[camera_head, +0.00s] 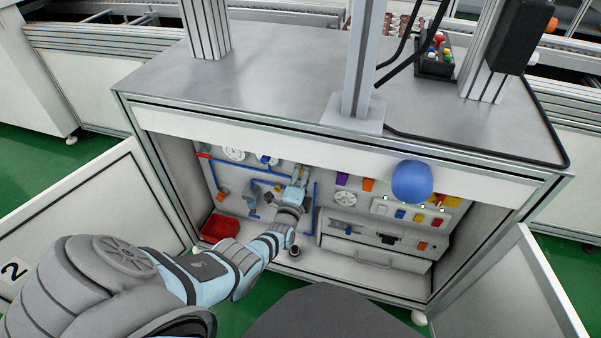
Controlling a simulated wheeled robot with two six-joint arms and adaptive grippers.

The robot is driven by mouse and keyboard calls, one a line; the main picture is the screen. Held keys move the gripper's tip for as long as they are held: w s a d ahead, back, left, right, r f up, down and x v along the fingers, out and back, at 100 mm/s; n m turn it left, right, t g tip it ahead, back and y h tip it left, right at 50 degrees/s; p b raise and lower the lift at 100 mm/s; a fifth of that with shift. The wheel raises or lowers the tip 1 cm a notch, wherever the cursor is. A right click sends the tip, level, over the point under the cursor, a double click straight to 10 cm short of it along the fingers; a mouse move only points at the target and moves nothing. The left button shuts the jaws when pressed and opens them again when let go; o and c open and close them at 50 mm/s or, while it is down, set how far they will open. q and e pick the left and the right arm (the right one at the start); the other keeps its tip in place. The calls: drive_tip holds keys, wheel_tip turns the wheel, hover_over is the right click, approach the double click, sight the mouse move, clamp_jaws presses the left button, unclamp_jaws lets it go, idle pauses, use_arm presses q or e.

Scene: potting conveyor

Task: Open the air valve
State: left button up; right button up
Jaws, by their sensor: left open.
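My left arm reaches from the lower left into the open cabinet under the metal worktop. My left gripper (298,176) is open, close to the back panel beside the blue pipes (315,192). Small blue valve-like fittings (253,194) sit on the pipework just left of the gripper, and a red fitting (204,155) is at the upper left of the panel. I cannot tell which fitting is the air valve, nor whether the gripper touches anything. The wrist hides part of the panel. My right gripper is not in view.
Round white gauges (234,154) line the panel's top. A red bin (220,228) is at the lower left, a drawer (375,254) at the right. A blue rounded object (412,181) stands before the cabinet's upper right. Open doors (92,213) flank the opening.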

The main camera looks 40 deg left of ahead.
use_arm(q)
drive_tip(key=v, duration=1.1)
drive_tip(key=shift+s+d, duration=0.15)
drive_tip(key=shift+s, duration=0.15)
